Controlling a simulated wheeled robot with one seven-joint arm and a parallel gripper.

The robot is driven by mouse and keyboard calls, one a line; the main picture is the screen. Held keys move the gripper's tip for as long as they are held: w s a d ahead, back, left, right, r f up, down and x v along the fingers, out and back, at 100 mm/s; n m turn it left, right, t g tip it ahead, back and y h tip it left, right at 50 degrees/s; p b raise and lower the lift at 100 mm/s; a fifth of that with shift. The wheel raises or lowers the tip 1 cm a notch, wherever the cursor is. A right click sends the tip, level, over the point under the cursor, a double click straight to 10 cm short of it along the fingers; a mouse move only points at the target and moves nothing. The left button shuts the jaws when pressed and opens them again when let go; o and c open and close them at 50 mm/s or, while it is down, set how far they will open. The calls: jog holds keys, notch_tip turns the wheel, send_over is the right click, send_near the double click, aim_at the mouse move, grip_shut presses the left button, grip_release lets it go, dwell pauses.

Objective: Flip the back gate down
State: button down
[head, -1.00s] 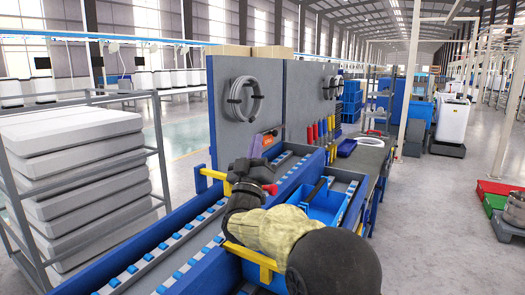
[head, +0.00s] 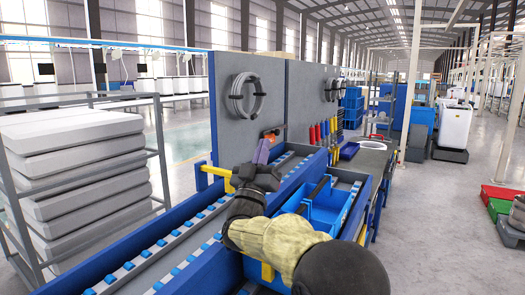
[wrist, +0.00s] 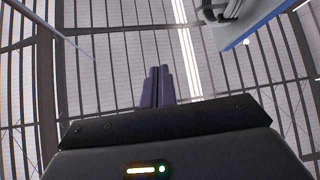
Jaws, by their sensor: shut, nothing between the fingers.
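My gripper (head: 263,146) is just right of the bar and above the conveyor in the head view. Its purple fingers are together, point upward and hold nothing. I cannot tell whether my wrist touches the bar. In the wrist view the closed fingers (wrist: 158,82) point toward the windows and roof beams; the gate is not seen there.
A grey panel (head: 300,95) with a coiled cable (head: 247,95) stands behind the conveyor. A blue bin (head: 325,211) sits on the right-hand lane, close to my arm. A rack of white slabs (head: 75,165) stands at left. Open floor lies at right.

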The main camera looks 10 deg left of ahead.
jog(key=v, duration=0.7)
jog(key=shift+s+f, duration=0.2)
jog(key=shift+a+r, duration=0.1)
